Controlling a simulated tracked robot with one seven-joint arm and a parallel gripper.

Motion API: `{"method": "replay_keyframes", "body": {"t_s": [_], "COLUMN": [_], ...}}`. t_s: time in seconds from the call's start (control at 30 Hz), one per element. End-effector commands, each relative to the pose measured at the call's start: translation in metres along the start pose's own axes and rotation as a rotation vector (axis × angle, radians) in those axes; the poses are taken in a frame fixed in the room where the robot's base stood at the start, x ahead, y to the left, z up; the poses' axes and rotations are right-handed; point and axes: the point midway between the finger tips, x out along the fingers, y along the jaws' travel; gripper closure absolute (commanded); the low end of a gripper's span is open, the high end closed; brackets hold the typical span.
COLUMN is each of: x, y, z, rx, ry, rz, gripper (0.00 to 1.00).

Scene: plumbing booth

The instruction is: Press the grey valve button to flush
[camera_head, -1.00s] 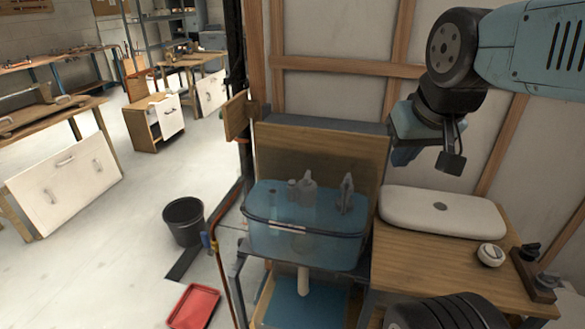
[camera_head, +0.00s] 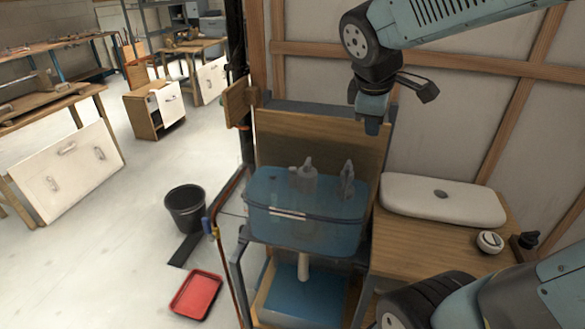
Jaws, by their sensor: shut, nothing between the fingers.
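A clear blue cistern tank (camera_head: 290,233) stands open on a metal frame. Inside it a grey flush valve (camera_head: 304,182) rises near the middle, its top above the rim. I cannot make out its button clearly at this size. A second grey fitting (camera_head: 347,180) stands to its right in the tank. My gripper (camera_head: 372,127) points down above and beyond the tank's right side, in front of the wooden back panel. It is shut and empty, apart from the valve, up and to its right.
The white tank lid (camera_head: 442,200) lies on the wooden bench (camera_head: 420,255) at right. A round white-topped part (camera_head: 490,242) and a black fitting (camera_head: 527,241) lie nearby. A black bucket (camera_head: 185,212) and a red tray (camera_head: 196,294) are on the floor at left.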

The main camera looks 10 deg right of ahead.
Motion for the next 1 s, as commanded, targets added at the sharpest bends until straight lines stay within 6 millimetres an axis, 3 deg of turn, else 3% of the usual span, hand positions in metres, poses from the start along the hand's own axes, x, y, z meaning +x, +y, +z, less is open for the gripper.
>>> {"method": "replay_keyframes", "body": {"t_s": [0.3,0.6,0.8,1.0], "x": [0.049,0.098,0.121,0.128], "y": [0.036,0.046,0.041,0.038], "z": [-0.076,-0.167,-0.211,-0.227], "rx": [-0.873,-1.681,-2.037,-2.166], "ry": [-0.165,-0.317,-0.394,-0.424], "rz": [0.049,0.071,0.077,0.081], "gripper": [1.00,1.00,1.00,1.00]}}
